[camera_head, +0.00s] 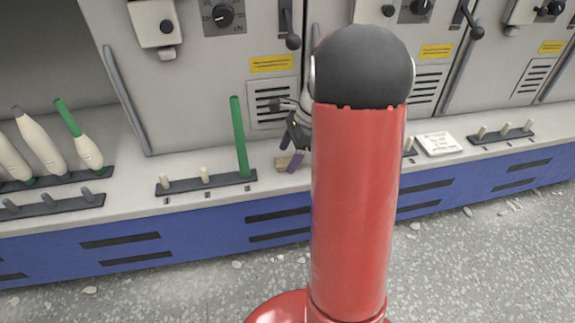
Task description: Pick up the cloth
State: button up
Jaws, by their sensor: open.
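A small beige piece (282,163), which looks like the cloth, lies on the grey ledge just right of the green rod. It is partly hidden by my gripper (291,155). My gripper points down with its fingers apart, right at the beige piece. I cannot tell whether the fingers touch it. My red column covers the ledge to the right of the gripper and hides much of my arm.
A peg strip (208,181) with an upright green rod (240,137) stands left of the gripper. Bobbins (40,143) lean at far left. A white card with writing (438,144) and another peg strip (503,134) are at right. Machine panels (205,80) rise behind the ledge.

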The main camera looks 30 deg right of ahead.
aim_at(288, 160)
jog(key=shift+x, duration=0.75)
jog(key=c, duration=1.1)
jog(key=shift+o, duration=0.2)
jog(key=shift+r, duration=0.1)
jog(key=shift+s+r+p, duration=0.15)
jog(key=shift+r+p, duration=0.2)
jog(key=shift+r, duration=0.4)
notch_tip(288, 160, up, 5)
jog(key=shift+r+p, duration=0.25)
jog(key=shift+p, duration=0.6)
jog(key=s+a, duration=0.2)
jog(key=s, duration=0.7)
jog(key=s+a+p, duration=0.1)
jog(key=s+a, duration=0.2)
jog(key=s, duration=0.7)
jog(key=shift+a, duration=0.25)
